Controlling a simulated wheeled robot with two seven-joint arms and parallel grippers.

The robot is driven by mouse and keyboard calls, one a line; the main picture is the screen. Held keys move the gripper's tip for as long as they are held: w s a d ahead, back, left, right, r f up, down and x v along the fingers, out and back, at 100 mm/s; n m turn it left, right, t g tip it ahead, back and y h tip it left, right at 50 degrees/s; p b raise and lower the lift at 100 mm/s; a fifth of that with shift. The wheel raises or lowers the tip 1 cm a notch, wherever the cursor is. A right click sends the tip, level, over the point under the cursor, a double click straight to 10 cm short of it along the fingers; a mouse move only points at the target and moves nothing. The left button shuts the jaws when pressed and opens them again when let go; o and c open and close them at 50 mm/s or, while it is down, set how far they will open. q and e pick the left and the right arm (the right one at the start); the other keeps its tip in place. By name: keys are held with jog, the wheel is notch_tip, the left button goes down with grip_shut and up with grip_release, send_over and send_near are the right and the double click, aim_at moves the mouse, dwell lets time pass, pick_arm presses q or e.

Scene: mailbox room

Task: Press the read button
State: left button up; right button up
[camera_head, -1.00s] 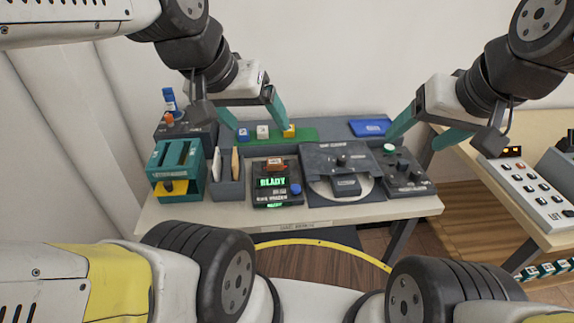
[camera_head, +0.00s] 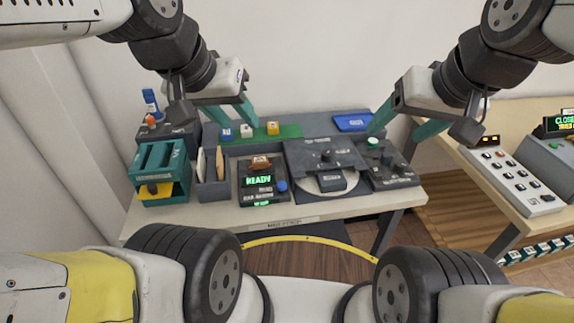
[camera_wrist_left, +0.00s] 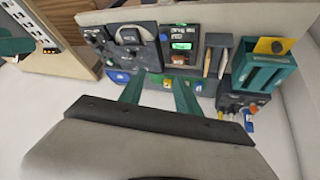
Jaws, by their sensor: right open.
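A dark reader unit (camera_head: 262,183) with a lit green READY screen (camera_head: 259,180) stands mid-table; it also shows in the left wrist view (camera_wrist_left: 181,42). A round blue button (camera_head: 282,186) sits at its right side; I cannot read a label marking it as the read button. My left gripper (camera_head: 236,118) is above the back of the table, near small cubes, behind the reader. Its teal fingers are apart and empty, also in the left wrist view (camera_wrist_left: 160,94). My right gripper (camera_head: 403,125) is open and empty above the table's back right, near a green button (camera_head: 373,142).
A teal slotted box (camera_head: 161,170) and grey holder (camera_head: 212,185) stand left of the reader. A dark plate device (camera_head: 326,160) stands right of it. Blue, white and yellow cubes sit on a green strip (camera_head: 290,131). A keypad panel (camera_head: 515,182) is on the right table.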

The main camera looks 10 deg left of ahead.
pick_arm(q)
grip_shut()
dwell(1.3)
